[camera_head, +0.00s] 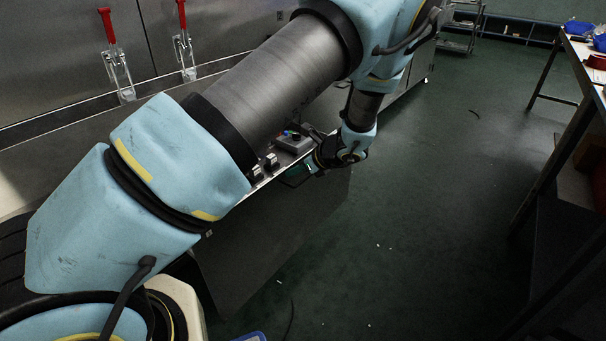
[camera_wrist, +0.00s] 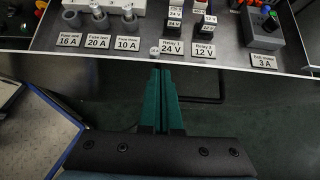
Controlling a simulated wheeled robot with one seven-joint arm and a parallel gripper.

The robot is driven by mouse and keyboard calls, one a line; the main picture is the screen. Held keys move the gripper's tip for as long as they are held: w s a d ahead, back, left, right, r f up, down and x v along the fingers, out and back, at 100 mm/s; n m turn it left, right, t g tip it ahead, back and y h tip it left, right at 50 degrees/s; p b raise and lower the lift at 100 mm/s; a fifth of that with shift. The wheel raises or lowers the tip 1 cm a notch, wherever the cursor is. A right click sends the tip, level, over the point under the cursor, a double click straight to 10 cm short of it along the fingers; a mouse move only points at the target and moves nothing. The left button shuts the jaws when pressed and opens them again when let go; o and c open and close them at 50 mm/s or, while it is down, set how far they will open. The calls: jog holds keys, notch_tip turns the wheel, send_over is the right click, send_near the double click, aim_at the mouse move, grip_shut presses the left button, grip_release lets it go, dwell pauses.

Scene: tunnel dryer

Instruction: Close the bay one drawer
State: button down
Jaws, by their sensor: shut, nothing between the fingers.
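An open drawer (camera_head: 275,240) sticks out of the long metal machine, its dark grey front facing the floor aisle. In the wrist view its front rim (camera_wrist: 100,58) crosses the upper part, and labelled fuses and relays stand inside. I cannot read a bay number on it. My gripper (camera_wrist: 162,72) is shut and empty, its two green fingers side by side, with the tips close to the rim near the Relay 1 label; I cannot tell if they touch. A dark bar, perhaps the drawer's handle (camera_wrist: 205,99), shows behind the fingers. My gripper (camera_head: 296,172) is partly hidden in the head view.
A grey control box with knobs (camera_wrist: 264,28) sits at the drawer's right end. A blue-edged tray or board (camera_wrist: 45,130) lies at the wrist view's lower left. A workbench (camera_head: 570,110) stands at the right. The green floor (camera_head: 430,220) between is mostly clear.

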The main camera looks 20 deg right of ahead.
jog(key=shift+w+a, duration=0.1)
jog(key=shift+w, duration=0.05)
jog(key=w+a+p, duration=0.1)
jog(key=w+a, duration=0.5)
jog(key=w, duration=0.6)
jog(key=w+a+p, duration=0.2)
jog(key=w+a, duration=0.5)
jog(key=w, duration=0.5)
jog(key=shift+a, duration=0.15)
